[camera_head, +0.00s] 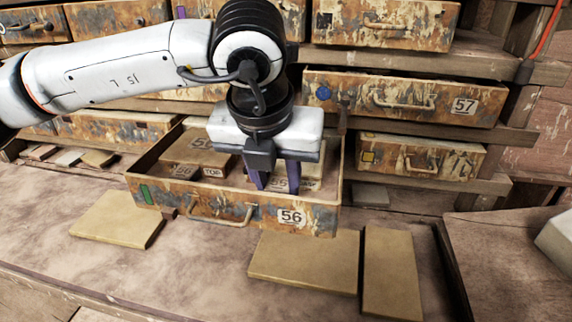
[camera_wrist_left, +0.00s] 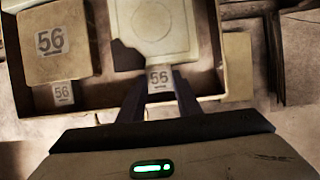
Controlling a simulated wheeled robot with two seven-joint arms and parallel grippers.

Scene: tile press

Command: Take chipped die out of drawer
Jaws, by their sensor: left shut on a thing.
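The open drawer 56 (camera_head: 235,211) is rusty, with a handle and a green mark on its front. The chipped die is a pale square block (camera_wrist_left: 158,25) with a raised round ring and a dark notch at its lower-left corner in the left wrist view. It lies in the drawer, mostly hidden by my gripper in the head view. My left gripper (camera_head: 275,182) reaches down into the drawer, its fingers shut on the die's small tab labelled 56 (camera_wrist_left: 160,80). A brown block (camera_wrist_left: 57,40), also labelled 56, lies beside it at the left.
Flat tan slabs (camera_head: 117,219), (camera_head: 305,261) and (camera_head: 391,272) lie on the bench below the drawer. Closed drawer 57 (camera_head: 400,96) and other drawers fill the rack. A raised ledge (camera_head: 510,240) stands at the right.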

